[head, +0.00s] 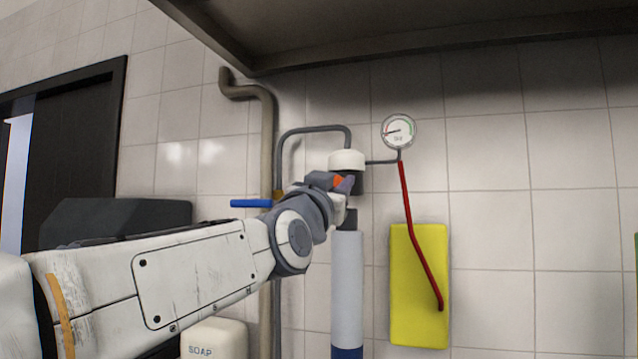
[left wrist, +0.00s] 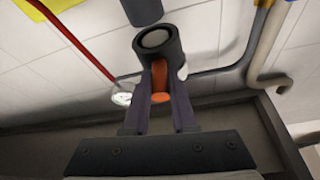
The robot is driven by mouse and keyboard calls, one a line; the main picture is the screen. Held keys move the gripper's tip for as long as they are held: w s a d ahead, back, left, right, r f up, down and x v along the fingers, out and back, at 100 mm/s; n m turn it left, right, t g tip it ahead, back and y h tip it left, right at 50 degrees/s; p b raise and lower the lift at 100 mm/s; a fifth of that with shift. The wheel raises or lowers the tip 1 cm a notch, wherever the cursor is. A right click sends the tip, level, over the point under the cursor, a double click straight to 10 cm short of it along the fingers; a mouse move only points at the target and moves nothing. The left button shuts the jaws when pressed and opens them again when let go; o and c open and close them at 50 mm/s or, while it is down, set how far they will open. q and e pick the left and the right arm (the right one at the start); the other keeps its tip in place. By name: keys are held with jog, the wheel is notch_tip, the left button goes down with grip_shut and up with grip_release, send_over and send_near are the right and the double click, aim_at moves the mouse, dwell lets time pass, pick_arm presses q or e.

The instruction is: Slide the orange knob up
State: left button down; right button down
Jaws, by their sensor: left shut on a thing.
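The orange knob (head: 338,181) shows as a small patch at my left gripper (head: 345,184) in the head view, just under a white cap (head: 347,160). In the left wrist view the orange knob (left wrist: 161,82) lies between the two dark fingers of my left gripper (left wrist: 160,92). The gripper is shut on it. A dark cylindrical fitting (left wrist: 156,44) is right beyond the fingertips. In the head view a light grey tube with a blue base (head: 347,285) stands below the gripper. The arm hides part of the fitting. My right gripper is not in view.
A gauge (head: 398,132) with a red hose (head: 406,200) and a yellow panel (head: 419,285) are to the right. A blue-handled valve (head: 250,203) and a pipe (head: 268,150) are to the left. A dark hood (head: 400,25) overhangs above. A soap dispenser (head: 213,338) is low on the wall.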

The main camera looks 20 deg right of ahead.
pick_arm(q)
jog(key=shift+s+r, duration=0.1)
jog(key=shift+r, duration=0.25)
jog(key=c, duration=0.7)
grip_release()
jog(key=shift+c, duration=0.2)
jog(key=shift+f, duration=0.1)
jog(key=shift+s+a+f+b, duration=0.25)
jog(key=shift+s+b, duration=0.05)
jog(key=shift+b, duration=0.1)
jog(key=b+v, duration=0.4)
jog(key=v, duration=0.5)
jog(key=shift+s, duration=0.25)
jog(key=shift+a+f, duration=0.15)
